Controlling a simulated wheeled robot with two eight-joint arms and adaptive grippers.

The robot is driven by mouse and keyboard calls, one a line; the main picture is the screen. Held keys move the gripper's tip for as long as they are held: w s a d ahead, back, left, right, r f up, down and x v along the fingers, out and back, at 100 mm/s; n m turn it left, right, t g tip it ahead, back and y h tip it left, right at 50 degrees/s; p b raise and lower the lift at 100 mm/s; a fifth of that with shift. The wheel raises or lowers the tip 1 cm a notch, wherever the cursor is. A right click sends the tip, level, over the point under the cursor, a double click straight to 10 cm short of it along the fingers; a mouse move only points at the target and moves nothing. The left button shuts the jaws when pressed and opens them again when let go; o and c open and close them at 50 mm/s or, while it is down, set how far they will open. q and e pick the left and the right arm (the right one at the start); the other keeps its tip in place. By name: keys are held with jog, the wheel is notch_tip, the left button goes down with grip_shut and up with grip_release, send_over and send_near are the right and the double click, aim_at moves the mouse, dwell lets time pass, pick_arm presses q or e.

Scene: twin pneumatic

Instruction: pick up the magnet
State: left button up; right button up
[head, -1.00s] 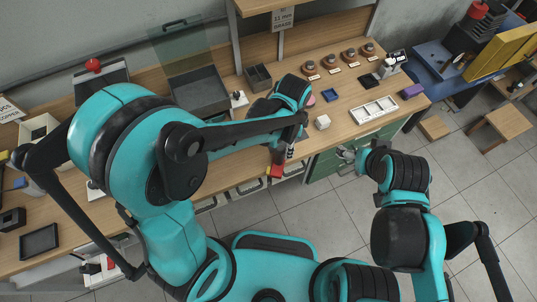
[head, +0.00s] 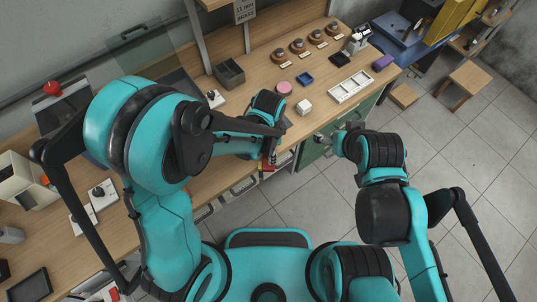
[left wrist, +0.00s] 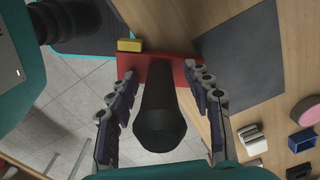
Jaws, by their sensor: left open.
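I cannot name the magnet with certainty. The likeliest thing is a red piece (left wrist: 184,66) with a thick black cylindrical handle (left wrist: 160,118), at the bench's front edge in the left wrist view. The red piece shows partly in the head view (head: 267,167), beneath my left gripper (head: 270,157). In the left wrist view my left gripper (left wrist: 163,84) is open, its fingers on either side of the handle with gaps to both. My right gripper (head: 328,142) is in front of the green cabinet, away from the red piece; its finger opening is too small to read.
A yellow block (left wrist: 130,45) is beside the red piece. A dark grey mat (left wrist: 240,60) lies on the bench (head: 237,112). A pink disc (head: 284,88), blue box (head: 305,78), white block (head: 304,106) and white tray (head: 350,87) are farther along. Open floor is in front.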

pick_arm(q)
jog(key=shift+f, duration=0.1)
jog(key=shift+c, duration=0.2)
grip_shut()
